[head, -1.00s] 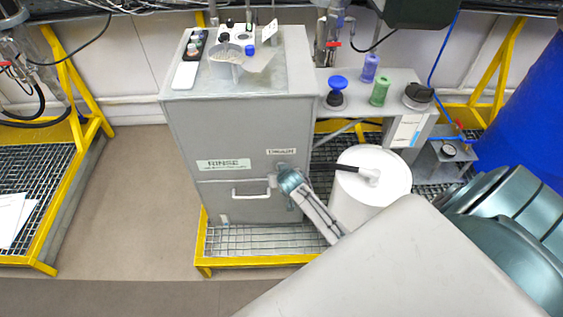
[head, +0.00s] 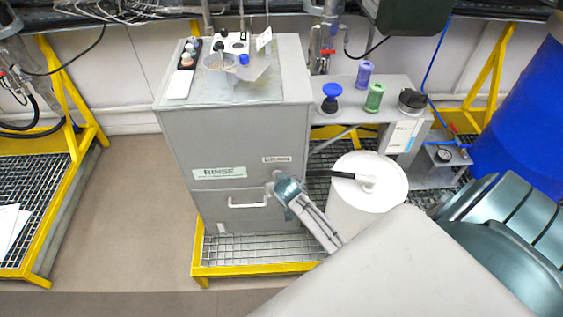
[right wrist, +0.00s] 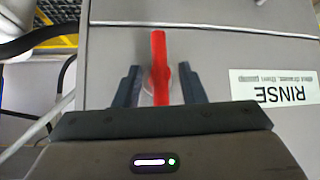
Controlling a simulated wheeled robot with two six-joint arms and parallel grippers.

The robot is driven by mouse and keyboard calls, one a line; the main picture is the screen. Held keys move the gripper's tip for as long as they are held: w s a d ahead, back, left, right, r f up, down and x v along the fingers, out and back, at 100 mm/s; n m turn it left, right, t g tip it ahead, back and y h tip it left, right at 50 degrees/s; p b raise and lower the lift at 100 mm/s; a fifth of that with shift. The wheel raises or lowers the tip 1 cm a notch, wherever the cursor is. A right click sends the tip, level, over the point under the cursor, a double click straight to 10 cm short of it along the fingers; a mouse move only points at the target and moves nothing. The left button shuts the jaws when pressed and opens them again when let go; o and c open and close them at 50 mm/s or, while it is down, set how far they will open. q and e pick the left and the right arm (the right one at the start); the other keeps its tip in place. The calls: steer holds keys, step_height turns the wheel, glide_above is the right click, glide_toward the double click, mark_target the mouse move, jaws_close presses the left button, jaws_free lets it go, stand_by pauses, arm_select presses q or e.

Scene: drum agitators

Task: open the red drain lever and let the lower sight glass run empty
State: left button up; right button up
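The red drain lever (right wrist: 159,60) stands straight up and down in the right wrist view, on a pale round mount on the grey cabinet (head: 240,145). My right gripper (right wrist: 160,74) is open, with one dark finger on each side of the lever and a gap on both sides. In the head view my right gripper (head: 274,186) is at the cabinet front, just below the DRAIN label (head: 277,159), and hides the lever there. I cannot make out the lower sight glass in either view. My left gripper is not in view.
The RINSE label (head: 219,173) and a drawer handle (head: 248,203) are left of my right gripper. A white drum with a black-handled top (head: 370,195) stands close on the right. Bottles (head: 375,97) stand on the shelf behind. The floor at left (head: 120,200) is clear.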

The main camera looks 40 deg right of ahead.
steer(key=v, duration=0.8)
steer(key=shift+s+r+b, duration=0.25)
steer(key=shift+b, duration=0.15)
steer(key=shift+a, duration=0.1)
